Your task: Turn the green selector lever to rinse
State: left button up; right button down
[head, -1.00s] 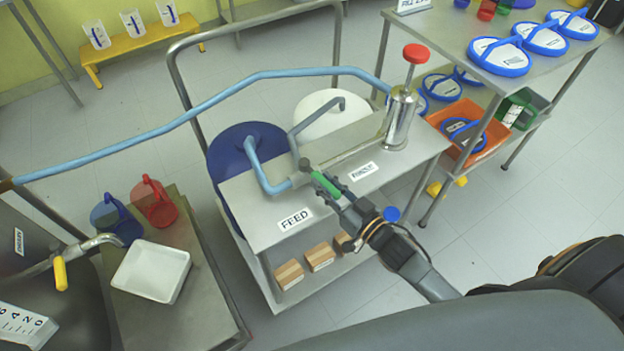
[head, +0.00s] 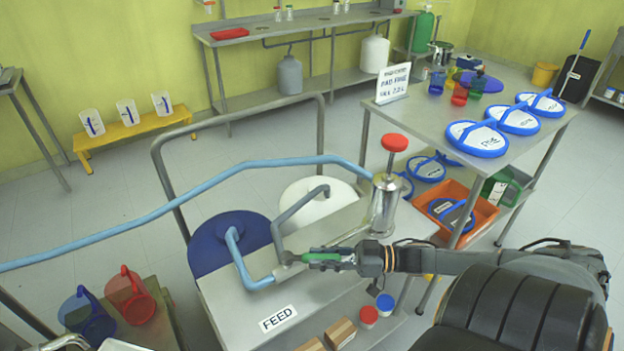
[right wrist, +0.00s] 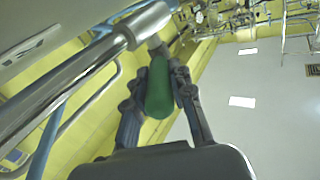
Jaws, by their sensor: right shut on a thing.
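The green selector lever (head: 318,257) sits at the metal valve junction on the steel bench (head: 235,310) and points to the right in the head view. My right gripper (head: 316,261) is shut on the lever, its arm coming in from the right. In the right wrist view the green lever (right wrist: 160,90) lies between the two fingers (right wrist: 160,98). The FEED label (head: 279,318) is on the bench front at lower left. No rinse label shows; my gripper and arm cover part of the bench there. My left gripper is not in view.
A steel cylinder with a red knob (head: 394,144) stands just behind my right gripper. Light blue (head: 238,257) and grey pipes (head: 292,213) run to the valve. A blue drum (head: 205,255) and a white drum (head: 310,192) stand behind. Small red and blue lidded jars (head: 369,314) are below.

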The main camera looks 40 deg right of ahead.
jog(key=shift+w+d+n+g+y+b, duration=0.3)
jog(key=shift+n+g+y+b, duration=0.2)
jog(key=shift+g, duration=0.1)
jog(key=c, duration=1.1)
grip_release()
jog(key=shift+c, duration=0.2)
jog(key=v, duration=1.2)
jog(key=shift+c, duration=0.2)
